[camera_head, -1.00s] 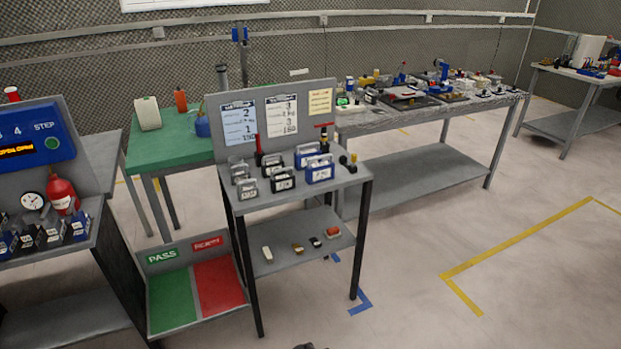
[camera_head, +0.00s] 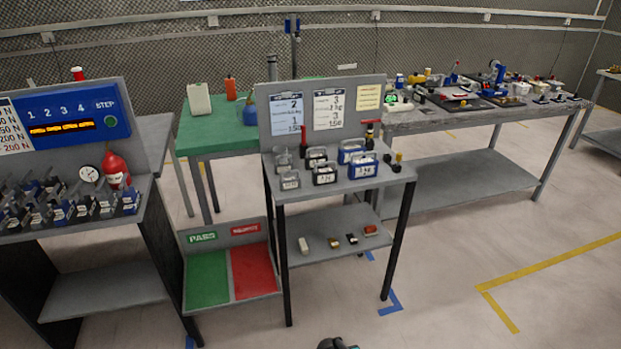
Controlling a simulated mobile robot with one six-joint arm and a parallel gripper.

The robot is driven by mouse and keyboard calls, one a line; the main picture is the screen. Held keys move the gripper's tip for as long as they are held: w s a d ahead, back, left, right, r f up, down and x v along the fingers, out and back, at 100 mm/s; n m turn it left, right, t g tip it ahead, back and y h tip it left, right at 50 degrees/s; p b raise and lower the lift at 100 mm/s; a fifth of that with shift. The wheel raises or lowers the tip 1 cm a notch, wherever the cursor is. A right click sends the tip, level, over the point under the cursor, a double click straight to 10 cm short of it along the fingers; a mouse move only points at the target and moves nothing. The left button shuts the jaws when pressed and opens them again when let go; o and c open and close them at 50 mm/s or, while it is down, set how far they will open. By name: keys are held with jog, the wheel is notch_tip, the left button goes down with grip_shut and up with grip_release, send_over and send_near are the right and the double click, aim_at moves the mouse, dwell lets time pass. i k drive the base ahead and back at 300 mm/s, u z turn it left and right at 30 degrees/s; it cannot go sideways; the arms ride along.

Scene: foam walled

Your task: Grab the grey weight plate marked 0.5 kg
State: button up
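Weights with carrying handles stand in two rows on the top of a small grey stand (camera_head: 340,184). Two are grey: a front grey weight (camera_head: 290,181) at the left front and a back grey weight (camera_head: 283,160) behind it. Beside them are a front black weight (camera_head: 324,177) and a front blue weight (camera_head: 363,170), with another black and another blue behind. Each front one has a pale label, too small to read, so I cannot tell which is marked 0.5 kg. No gripper fingers show; only a dark rounded piece, apparently mine, shows at the bottom edge.
The stand's lower shelf (camera_head: 340,218) holds several small items. A PASS/REJECT tray (camera_head: 231,270) sits low at its left. A bench with a blue display panel (camera_head: 72,120) stands at left, a long grey bench (camera_head: 460,120) at right. Floor in front is open.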

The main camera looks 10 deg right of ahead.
aim_at(292, 184)
jog(key=z, duration=1.25)
jog(key=i, duration=0.45)
jog(key=u, duration=4.5)
jog(key=i, duration=0.15)
jog(key=z, duration=2.3)
